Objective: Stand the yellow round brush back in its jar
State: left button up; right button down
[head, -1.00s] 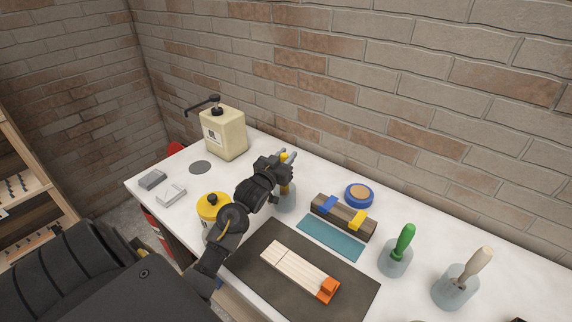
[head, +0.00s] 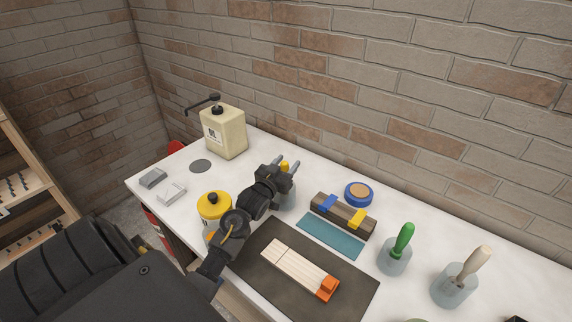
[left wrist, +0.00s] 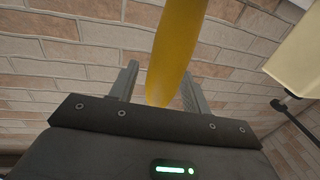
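The yellow round brush shows as a yellow handle tip (head: 285,167) between my left gripper's fingers in the head view. In the left wrist view the yellow handle (left wrist: 174,50) runs between the fingers, with a gap to the left finger. My left gripper (head: 289,164) is open around it; its two fingers (left wrist: 158,88) stand apart. A glassy jar (head: 289,196) stands just below the gripper, partly hidden by it. The brush's lower part is hidden, so I cannot tell how deep it sits in the jar. My right gripper is not in view.
A wooden block with blue and yellow clips (head: 343,216) and a blue round tin (head: 359,194) stand right of the jar. A yellow-lidded can (head: 213,206) is left of my forearm. Jars with a green-handled brush (head: 403,243) and a pale-handled brush (head: 470,270) stand further right.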

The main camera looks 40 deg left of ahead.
pick_arm(q)
jog(key=shift+r, duration=0.2)
jog(key=s+d+b, duration=0.2)
jog(key=s+b, duration=0.1)
jog(key=s, duration=0.8)
jog(key=shift+s+f, duration=0.2)
jog(key=shift+s, duration=0.2)
